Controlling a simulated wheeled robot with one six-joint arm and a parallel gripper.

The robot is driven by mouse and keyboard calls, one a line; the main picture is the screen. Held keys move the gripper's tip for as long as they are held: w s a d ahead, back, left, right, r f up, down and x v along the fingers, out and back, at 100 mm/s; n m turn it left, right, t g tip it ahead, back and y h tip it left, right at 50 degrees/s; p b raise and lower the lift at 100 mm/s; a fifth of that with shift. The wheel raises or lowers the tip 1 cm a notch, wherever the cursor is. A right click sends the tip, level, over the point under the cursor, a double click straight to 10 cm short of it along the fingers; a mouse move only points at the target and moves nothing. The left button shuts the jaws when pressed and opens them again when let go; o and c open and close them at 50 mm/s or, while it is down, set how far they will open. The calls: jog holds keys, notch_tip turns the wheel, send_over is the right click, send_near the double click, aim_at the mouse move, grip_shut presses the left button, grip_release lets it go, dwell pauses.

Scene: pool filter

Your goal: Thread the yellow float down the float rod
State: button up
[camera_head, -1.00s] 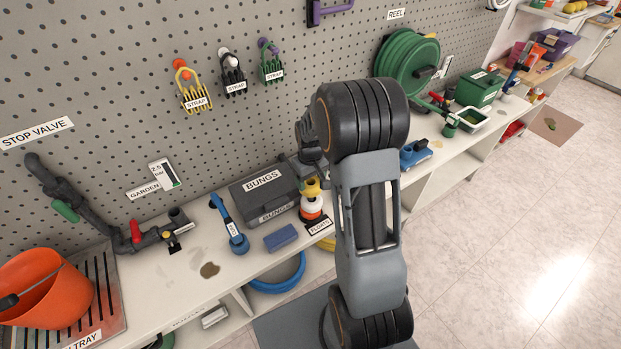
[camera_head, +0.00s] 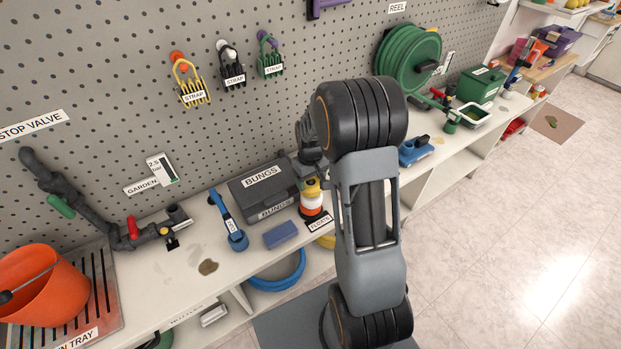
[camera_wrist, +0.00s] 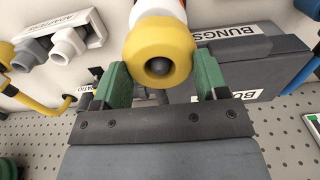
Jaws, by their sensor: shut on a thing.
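The yellow float (camera_wrist: 140,52) is a thick ring between the green fingers of my gripper (camera_wrist: 162,70) in the wrist view. My gripper is shut on it. The dark rounded end of the float rod (camera_wrist: 157,67) shows inside its hole, so the float sits around the rod's top. A white and orange float stack lies just beyond it. In the head view the yellow float (camera_head: 311,184) is just above the white and orange floats (camera_head: 312,201) on the bench. My gripper (camera_head: 309,170) is partly hidden behind my arm there. The rod's lower part is hidden.
The grey BUNGS case (camera_head: 265,190) stands close left of the floats. A blue block (camera_head: 281,235) and a blue-handled tool (camera_head: 232,229) lie further left. A blue tool (camera_head: 415,150) is on the bench to the right. The pegboard (camera_head: 120,80) rises behind.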

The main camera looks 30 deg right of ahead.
jog(key=shift+f, duration=0.2)
jog(key=o, duration=1.1)
jog(key=shift+r, duration=0.1)
jog(key=shift+r+p, duration=1.8)
jog(key=shift+r, duration=0.7)
notch_tip(320, 180, up, 14)
jog(key=shift+f+b, duration=0.15)
jog(key=shift+b, duration=0.6)
